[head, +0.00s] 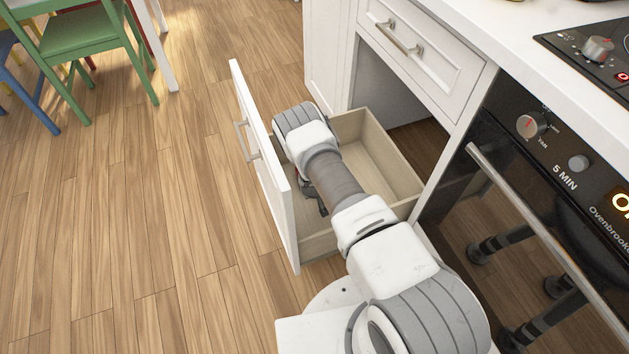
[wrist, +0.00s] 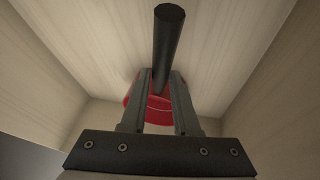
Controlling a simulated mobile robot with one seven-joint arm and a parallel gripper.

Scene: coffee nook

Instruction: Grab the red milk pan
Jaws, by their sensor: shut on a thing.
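The red milk pan (wrist: 157,116) is inside the open drawer (head: 375,160). In the wrist view its red body shows only partly, between and beside my gripper's fingers. Its long black handle (wrist: 168,40) runs up between them. My gripper (wrist: 162,80) is shut on the handle. In the head view my arm reaches down into the drawer and hides most of the pan. Only a small dark part of my gripper (head: 320,204) shows beneath the wrist.
The drawer front (head: 265,165) stands at the left and the drawer walls are close around my gripper. The oven (head: 530,200) is at the right and the worktop (head: 490,35) above. A green chair (head: 85,40) stands far left. The wooden floor at the left is clear.

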